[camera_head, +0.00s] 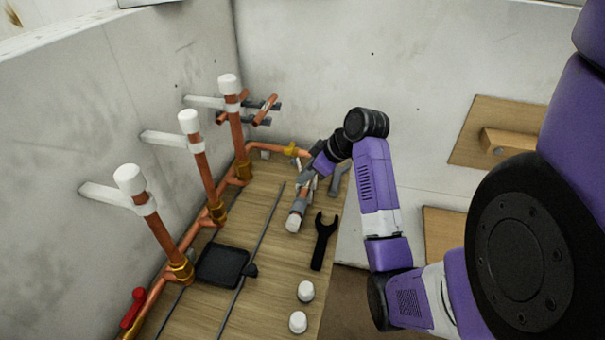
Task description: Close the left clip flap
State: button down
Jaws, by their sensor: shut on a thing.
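Three copper pipes stand along the left wall, each with a white clip. The left clip flap (105,195) is a white strip sticking out leftward from its clip (145,206) on the nearest pipe, so it looks open. The middle flap (163,139) and the far flap (204,102) stick out the same way. My gripper (308,183) is low over the wooden board, well right of the clips. It appears shut on a grey piece with a white end (293,222). The arm and small scale partly hide the fingers.
On the wooden board (195,315) lie a black tray (222,266), a black wrench (323,242), a thin dark rod (262,238) and two white caps (305,291). A red-handled valve (133,307) is at lower left. Walls enclose the left and back.

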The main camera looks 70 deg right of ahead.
jog(key=t+b, duration=0.1)
jog(key=s+f+t+b, duration=0.1)
jog(key=t, duration=0.1)
jog(key=shift+s+f, duration=0.25)
jog(key=shift+f, duration=0.05)
jog(key=t+b, duration=0.1)
jog(key=b, duration=0.1)
jog(key=s+f+t+b, duration=0.1)
jog(key=b, duration=0.1)
jog(key=shift+d+f+t, duration=0.1)
jog(key=shift+f+t, duration=0.1)
jog(key=shift+t, duration=0.1)
jog(key=t+b, duration=0.1)
jog(key=b, duration=0.1)
jog(key=f+t+b, duration=0.1)
jog(key=b, duration=0.2)
jog(key=shift+s+m, duration=0.4)
jog(key=shift+s+f+t+b, duration=0.1)
jog(key=shift+f+t+b, duration=0.05)
jog(key=shift+t+b, duration=0.9)
jog(key=shift+b, duration=0.3)
jog(key=c, duration=1.3)
grip_release()
jog(key=shift+s, duration=0.1)
jog(key=s, duration=0.5)
jog(key=s+r, duration=0.1)
jog(key=s, duration=0.1)
jog(key=shift+s+a, duration=0.3)
